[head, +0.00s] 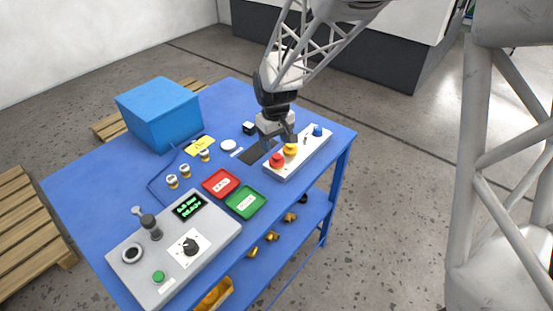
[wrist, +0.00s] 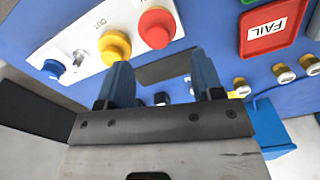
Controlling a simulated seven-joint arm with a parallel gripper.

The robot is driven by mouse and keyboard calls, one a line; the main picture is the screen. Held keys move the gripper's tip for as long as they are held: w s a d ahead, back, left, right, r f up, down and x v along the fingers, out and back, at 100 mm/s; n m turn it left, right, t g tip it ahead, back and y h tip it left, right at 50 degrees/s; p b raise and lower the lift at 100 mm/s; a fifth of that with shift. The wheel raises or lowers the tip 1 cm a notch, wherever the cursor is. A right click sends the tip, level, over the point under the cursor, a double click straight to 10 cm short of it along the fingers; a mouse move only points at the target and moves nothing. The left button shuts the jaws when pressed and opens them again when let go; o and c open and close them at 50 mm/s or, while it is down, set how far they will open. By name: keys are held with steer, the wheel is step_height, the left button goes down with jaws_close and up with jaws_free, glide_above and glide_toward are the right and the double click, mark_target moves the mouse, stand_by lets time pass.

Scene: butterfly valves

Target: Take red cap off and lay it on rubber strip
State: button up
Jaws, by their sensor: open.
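The red cap (head: 276,160) sits on the near end of a white panel at the right side of the blue table. It also shows at the top of the wrist view (wrist: 157,27), beside the yellow cap (wrist: 114,47). The black rubber strip (head: 256,154) lies flat on the table beside the panel, bare where it shows; my gripper covers part of it. It also shows between my fingers in the wrist view (wrist: 168,67). My gripper (wrist: 160,75) is open and empty, above the table near the strip and the yellow cap, apart from the red cap.
A blue cap (head: 317,130) and a small toggle stand on the panel's far part. Red (head: 221,183) and green (head: 246,202) trays, a white disc (head: 228,145), several small brass-coloured parts, a blue box (head: 160,112) and a grey control box (head: 172,245) occupy the table.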

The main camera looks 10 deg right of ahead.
mark_target(277, 156)
steer(key=shift+f, duration=0.25)
steer(key=shift+d+f, duration=0.2)
steer(key=shift+f, duration=2.3)
steer(key=shift+c, duration=0.2)
steer(key=c, duration=0.9)
